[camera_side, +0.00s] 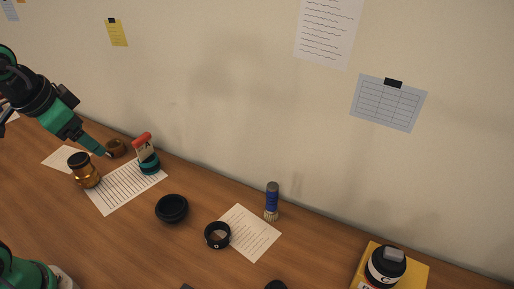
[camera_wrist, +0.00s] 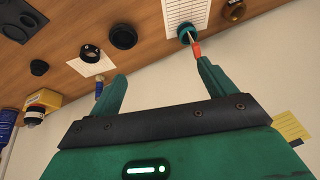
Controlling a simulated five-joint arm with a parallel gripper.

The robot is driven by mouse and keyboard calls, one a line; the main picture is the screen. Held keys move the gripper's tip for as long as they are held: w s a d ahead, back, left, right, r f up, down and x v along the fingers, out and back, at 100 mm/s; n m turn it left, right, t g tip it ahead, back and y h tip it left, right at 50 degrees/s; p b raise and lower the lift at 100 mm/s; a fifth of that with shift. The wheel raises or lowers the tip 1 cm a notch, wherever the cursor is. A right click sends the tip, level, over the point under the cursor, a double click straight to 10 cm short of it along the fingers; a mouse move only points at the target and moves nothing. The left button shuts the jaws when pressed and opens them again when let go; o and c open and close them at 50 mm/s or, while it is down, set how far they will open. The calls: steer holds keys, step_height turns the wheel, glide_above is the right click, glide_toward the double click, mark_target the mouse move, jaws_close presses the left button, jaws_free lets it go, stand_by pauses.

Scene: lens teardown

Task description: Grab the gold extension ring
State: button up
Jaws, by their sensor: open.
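The gold extension ring (camera_side: 115,148), a short brown-gold hollow ring, sits on the wooden table near the wall at the left. In the wrist view it shows at the top right (camera_wrist: 233,11), partly cut off by the frame edge. My gripper (camera_side: 105,153) is just left of the ring in the side view, and I cannot tell whether it touches it. In the wrist view my gripper (camera_wrist: 161,70) has its two fingers wide apart with nothing between them. The ring lies outside the fingers there, beyond the right one.
A teal pot with a red-topped tool (camera_side: 149,162) stands right of the ring. A black cup (camera_side: 172,208), black ring (camera_side: 217,235), blue brush (camera_side: 271,200) and yellow box (camera_side: 415,270) lie farther right. The wall is close behind.

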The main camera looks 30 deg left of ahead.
steer(key=w+a+m+g, duration=0.1)
steer(key=w+a+m, duration=0.35)
steer(key=w, duration=0.25)
steer(key=m+g, duration=0.4)
steer(key=m, duration=0.8)
glide_above(114, 144)
steer(key=shift+n, duration=0.25)
step_height(114, 144, down, 17)
steer(key=shift+d, duration=0.1)
steer(key=shift+a+f, duration=0.25)
steer(key=shift+f, duration=0.05)
steer(key=shift+s+d+f, duration=0.1)
steer(key=shift+f, duration=1.85)
steer(key=shift+d+f, duration=0.1)
steer(key=shift+f, duration=1.8)
steer(key=c, duration=1.1)
